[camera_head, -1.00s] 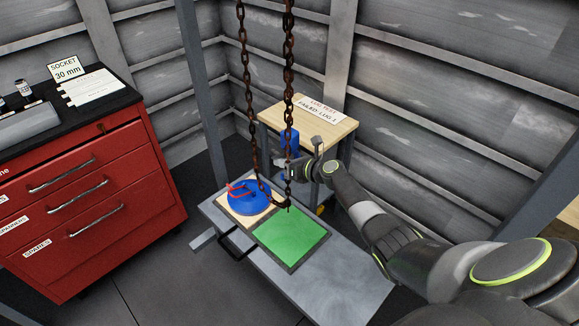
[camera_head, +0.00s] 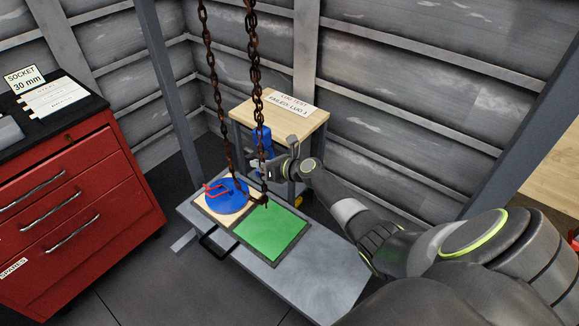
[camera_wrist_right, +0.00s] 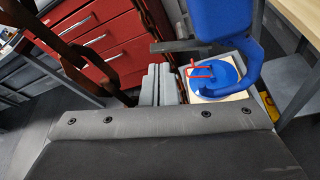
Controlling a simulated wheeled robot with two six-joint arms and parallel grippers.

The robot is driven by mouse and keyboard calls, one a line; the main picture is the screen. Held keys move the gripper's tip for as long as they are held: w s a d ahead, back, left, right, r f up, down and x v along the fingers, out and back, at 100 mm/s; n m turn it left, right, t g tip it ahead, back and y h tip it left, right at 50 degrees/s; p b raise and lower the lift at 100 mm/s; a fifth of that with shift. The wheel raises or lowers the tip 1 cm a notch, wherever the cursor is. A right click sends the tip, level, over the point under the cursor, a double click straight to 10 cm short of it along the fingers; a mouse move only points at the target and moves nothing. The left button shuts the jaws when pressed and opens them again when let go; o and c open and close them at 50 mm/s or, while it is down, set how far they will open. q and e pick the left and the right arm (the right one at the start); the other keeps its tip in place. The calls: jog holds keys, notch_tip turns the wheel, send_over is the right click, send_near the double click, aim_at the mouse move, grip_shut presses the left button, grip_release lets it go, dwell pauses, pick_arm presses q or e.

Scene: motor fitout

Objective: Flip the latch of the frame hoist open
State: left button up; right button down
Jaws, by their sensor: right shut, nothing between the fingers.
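Rusty chains (camera_head: 257,95) of the hoist hang down in front of the bench in the head view. Behind them is a blue hook-like part (camera_head: 263,137), partly covered by the chain. In the right wrist view the blue hook (camera_wrist_right: 222,22) is large at the upper right, with a thin dark bar (camera_wrist_right: 185,46) across its side; I cannot tell surely whether this bar is the latch. My right gripper (camera_head: 270,172) is shut and empty, just below the blue hook and behind the chain; contact cannot be told. My left gripper is not in view.
A grey bench (camera_head: 315,277) carries a green pad (camera_head: 272,235) and a blue disc (camera_head: 227,197) with a red handle. A wooden-topped table (camera_head: 300,125) stands behind. A red drawer cabinet (camera_head: 100,190) is at left. Metal posts (camera_head: 170,85) stand nearby.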

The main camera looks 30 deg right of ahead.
jog(key=v, duration=1.5)
jog(key=shift+p, duration=0.4)
jog(key=shift+r, duration=0.1)
